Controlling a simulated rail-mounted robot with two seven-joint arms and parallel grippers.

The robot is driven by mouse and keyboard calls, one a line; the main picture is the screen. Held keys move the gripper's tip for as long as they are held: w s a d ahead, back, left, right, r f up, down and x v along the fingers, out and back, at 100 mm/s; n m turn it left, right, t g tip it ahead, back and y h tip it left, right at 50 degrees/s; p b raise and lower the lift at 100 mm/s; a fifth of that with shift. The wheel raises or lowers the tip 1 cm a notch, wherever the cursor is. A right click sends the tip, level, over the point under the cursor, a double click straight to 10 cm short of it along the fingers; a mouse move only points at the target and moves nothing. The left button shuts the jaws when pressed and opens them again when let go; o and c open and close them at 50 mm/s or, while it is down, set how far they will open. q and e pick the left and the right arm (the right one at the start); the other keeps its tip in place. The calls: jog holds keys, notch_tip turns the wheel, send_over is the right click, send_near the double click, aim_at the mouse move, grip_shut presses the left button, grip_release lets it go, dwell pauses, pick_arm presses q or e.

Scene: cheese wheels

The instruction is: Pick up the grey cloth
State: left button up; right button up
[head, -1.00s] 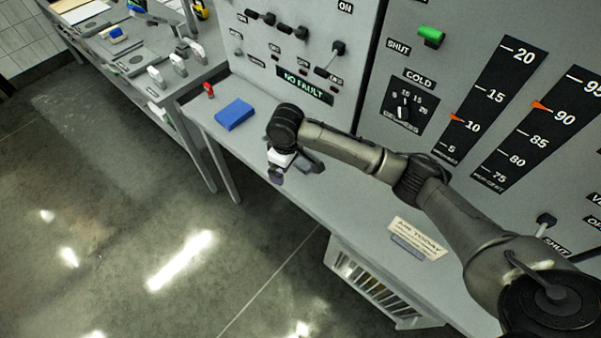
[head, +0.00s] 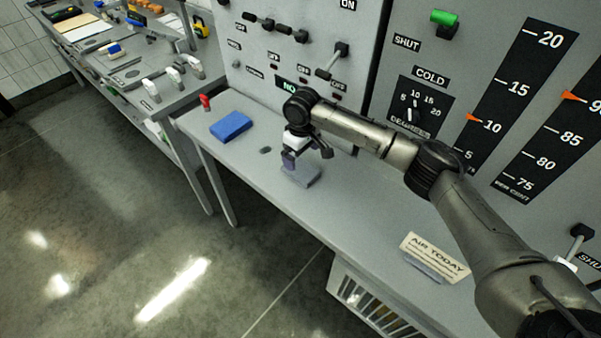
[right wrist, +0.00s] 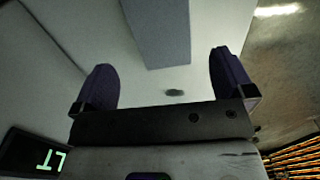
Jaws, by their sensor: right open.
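The grey cloth (head: 301,176) lies as a flat folded block on the narrow grey bench below the panel. In the right wrist view it is a blue-grey strip (right wrist: 160,32) running out of the top edge. My right gripper (head: 308,157) is open and empty, pointing down just above the cloth and partly covering its far side. In the wrist view its two dark fingers (right wrist: 165,80) stand wide apart, with the cloth ahead between them. I cannot tell whether they touch it. My left gripper is not in view.
A blue folded cloth (head: 231,126) and a red item (head: 205,102) lie farther left on the bench. A small dark spot (head: 265,150) is between the cloths. An "AIR TODAY" card (head: 434,256) stands to the right. The panel with switches (head: 300,50) rises behind.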

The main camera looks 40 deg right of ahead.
aim_at(301, 169)
jog(key=shift+a+f+b, duration=0.15)
jog(key=shift+f+b, duration=0.65)
jog(key=shift+f, duration=2.35)
jog(key=shift+c, duration=0.3)
jog(key=shift+r, duration=0.1)
jog(key=c, duration=0.9)
jog(key=shift+o, duration=0.2)
jog(key=shift+r, duration=0.1)
